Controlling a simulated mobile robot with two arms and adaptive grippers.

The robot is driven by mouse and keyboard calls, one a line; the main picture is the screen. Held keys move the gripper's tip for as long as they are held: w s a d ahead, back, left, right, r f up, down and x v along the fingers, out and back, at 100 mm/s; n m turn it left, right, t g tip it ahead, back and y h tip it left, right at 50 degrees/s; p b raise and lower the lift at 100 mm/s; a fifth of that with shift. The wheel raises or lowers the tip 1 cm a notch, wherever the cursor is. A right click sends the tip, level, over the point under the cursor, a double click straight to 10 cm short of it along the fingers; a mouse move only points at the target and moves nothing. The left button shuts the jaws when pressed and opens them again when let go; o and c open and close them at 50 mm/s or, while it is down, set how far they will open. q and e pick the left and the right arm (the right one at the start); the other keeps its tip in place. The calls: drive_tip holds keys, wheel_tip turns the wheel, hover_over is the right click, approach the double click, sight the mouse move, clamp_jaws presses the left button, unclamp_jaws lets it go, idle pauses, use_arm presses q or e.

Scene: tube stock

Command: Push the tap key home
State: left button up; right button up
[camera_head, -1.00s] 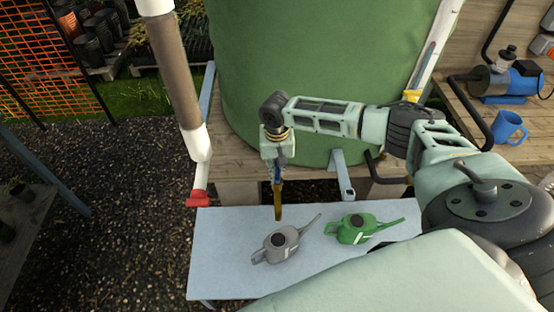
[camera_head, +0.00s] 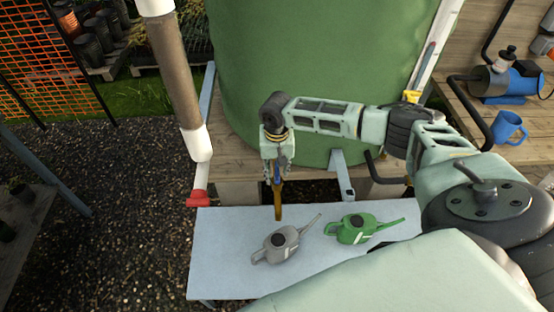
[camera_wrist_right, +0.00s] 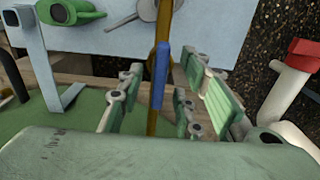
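A narrow blue tap key (camera_wrist_right: 160,76) shows in the right wrist view, in front of a brass tap (camera_wrist_right: 165,22). In the head view the brass tap (camera_head: 278,205) hangs in front of the green tank, and a little blue (camera_head: 277,174) shows above it. My right gripper (camera_wrist_right: 172,95) is open, with its green pads apart on either side of the blue key; I see no contact. In the head view the right gripper (camera_head: 277,165) points down at the tap and hides its upper part. My left gripper is not in view.
A pale table (camera_head: 220,245) below carries a grey watering can (camera_head: 280,244) and a green one (camera_head: 355,229). The green tank (camera_head: 320,70) stands close behind my right gripper. A white pipe with a red valve (camera_head: 198,199) is to the left.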

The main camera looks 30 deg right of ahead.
wheel_tip(320, 180, up, 12)
idle(0.6)
idle(0.5)
